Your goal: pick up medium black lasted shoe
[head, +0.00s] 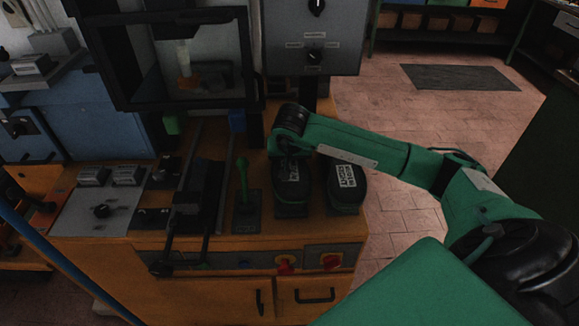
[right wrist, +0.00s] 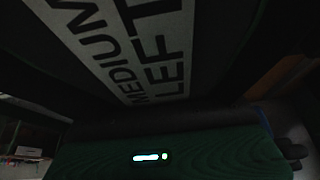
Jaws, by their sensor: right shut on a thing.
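Two black lasted shoes with white labels stand side by side on the wooden bench top in the head view. My right gripper (head: 291,152) is over the left one of them (head: 290,195) and shut on it; its fingertips are hard to make out against the black. The other black shoe (head: 346,190) stands just to the right, apart from the gripper. In the right wrist view the held shoe's label (right wrist: 125,45) fills the top and reads MEDIUM LEFT. My left gripper is in neither view.
A green-knobbed lever (head: 242,185) stands close left of the held shoe. The dark press frame (head: 185,60) and a grey control box (head: 312,35) rise behind. Red knobs (head: 284,265) sit on the bench front. Tiled floor (head: 400,130) is open to the right.

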